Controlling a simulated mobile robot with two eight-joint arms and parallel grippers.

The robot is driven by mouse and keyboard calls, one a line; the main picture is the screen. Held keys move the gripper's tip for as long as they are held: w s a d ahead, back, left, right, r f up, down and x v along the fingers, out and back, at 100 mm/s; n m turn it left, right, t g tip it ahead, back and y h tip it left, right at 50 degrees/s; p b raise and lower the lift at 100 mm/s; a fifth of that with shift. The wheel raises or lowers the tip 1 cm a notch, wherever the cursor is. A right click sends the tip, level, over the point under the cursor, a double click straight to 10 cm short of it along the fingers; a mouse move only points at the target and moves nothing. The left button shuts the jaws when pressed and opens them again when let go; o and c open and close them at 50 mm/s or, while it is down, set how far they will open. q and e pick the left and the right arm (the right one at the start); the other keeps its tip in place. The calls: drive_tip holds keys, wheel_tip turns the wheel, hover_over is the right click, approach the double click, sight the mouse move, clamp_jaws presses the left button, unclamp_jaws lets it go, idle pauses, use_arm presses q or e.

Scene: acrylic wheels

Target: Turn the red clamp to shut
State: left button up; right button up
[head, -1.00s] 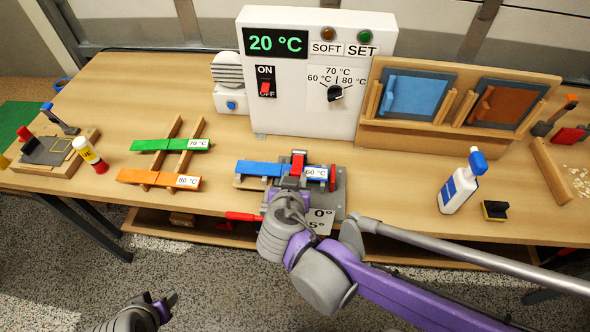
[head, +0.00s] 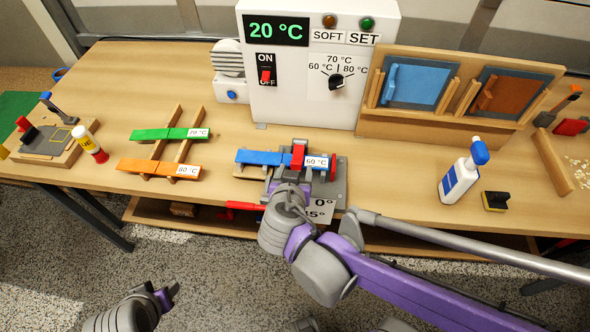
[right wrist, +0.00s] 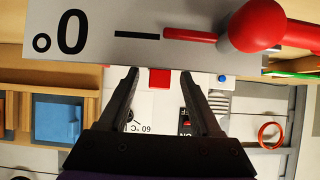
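The red clamp (head: 298,156) sits across the blue strip marked 60 °C (head: 262,158) on the grey bending fixture (head: 340,185). My right gripper (head: 288,187) is just in front of the clamp in the head view; its fingers are hard to make out there. In the right wrist view its two fingers are apart, with a red block (right wrist: 159,78), seemingly the clamp, showing between the tips. Contact cannot be told. My left gripper (head: 168,294) is open and empty over the floor, in front of the table.
A red-handled lever (head: 242,205) juts left below the fixture; its red knob (right wrist: 257,25) looms in the wrist view. The white heater (head: 315,75) stands behind. Green (head: 165,134) and orange (head: 160,168) strips lie left on a rack. A spray bottle (head: 462,175) stands right.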

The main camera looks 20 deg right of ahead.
drive_tip(key=p+v, duration=0.1)
drive_tip(key=v, duration=0.9)
drive_tip(key=shift+s+a+r+p, duration=0.2)
drive_tip(key=shift+a+r+p, duration=0.05)
drive_tip(key=shift+r+p, duration=0.05)
idle(0.4)
